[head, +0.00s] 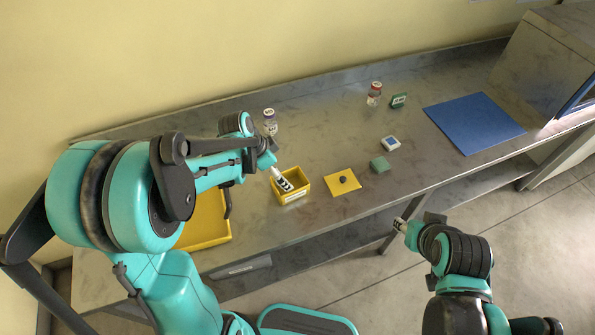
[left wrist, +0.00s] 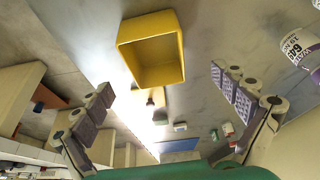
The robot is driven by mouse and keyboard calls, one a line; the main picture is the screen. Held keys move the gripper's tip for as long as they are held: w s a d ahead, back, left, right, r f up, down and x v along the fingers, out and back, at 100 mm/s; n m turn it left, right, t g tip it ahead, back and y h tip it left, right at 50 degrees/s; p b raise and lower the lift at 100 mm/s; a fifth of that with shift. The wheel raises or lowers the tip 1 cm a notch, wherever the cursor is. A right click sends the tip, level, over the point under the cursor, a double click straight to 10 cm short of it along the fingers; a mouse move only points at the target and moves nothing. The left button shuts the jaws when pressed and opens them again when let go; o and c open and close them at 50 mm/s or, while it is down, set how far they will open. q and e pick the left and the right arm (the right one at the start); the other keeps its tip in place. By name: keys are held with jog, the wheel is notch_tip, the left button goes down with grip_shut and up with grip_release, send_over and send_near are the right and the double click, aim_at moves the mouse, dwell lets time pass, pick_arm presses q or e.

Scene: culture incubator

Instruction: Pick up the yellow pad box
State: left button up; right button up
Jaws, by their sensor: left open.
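The yellow pad box (head: 296,196) is a small open-topped box with a pale label on its front, standing on the metal bench. It also shows in the left wrist view (left wrist: 152,76), upper middle, and looks empty there. My left gripper (head: 284,181) is just above the box in the head view, its fingers overlapping the box's opening. In the left wrist view its two fingers (left wrist: 165,100) are spread wide, with nothing between them; the box is beyond them. My right gripper (head: 399,225) is past the bench's front edge, away from the box; its fingers are too small to judge.
A yellow plate with a dark knob (head: 343,182) lies just right of the box. A larger yellow tray (head: 208,222) is at left, partly behind my arm. A vial (head: 270,122) stands behind. Small green blocks, another vial (head: 374,93) and a blue mat (head: 474,122) are farther right.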

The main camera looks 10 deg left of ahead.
aim_at(295, 188)
pick_arm(q)
jog(key=shift+d+f+b, duration=0.25)
jog(key=shift+d+f, duration=0.1)
jog(key=shift+f, duration=0.25)
jog(key=shift+d+f+b, duration=0.25)
jog(key=shift+d+f, duration=0.05)
jog(key=shift+f, duration=0.3)
jog(key=b+x, duration=0.1)
jog(key=x, duration=0.2)
jog(key=shift+w+d+f+b, duration=0.1)
jog(key=shift+w+f+b, duration=0.1)
jog(key=shift+f+b, duration=0.15)
jog(key=shift+w+d+f, duration=0.1)
jog(key=shift+d+f, duration=0.05)
jog(key=shift+f, duration=0.2)
jog(key=shift+f+b, duration=0.25)
jog(key=shift+b, duration=0.05)
jog(key=c, duration=1.3)
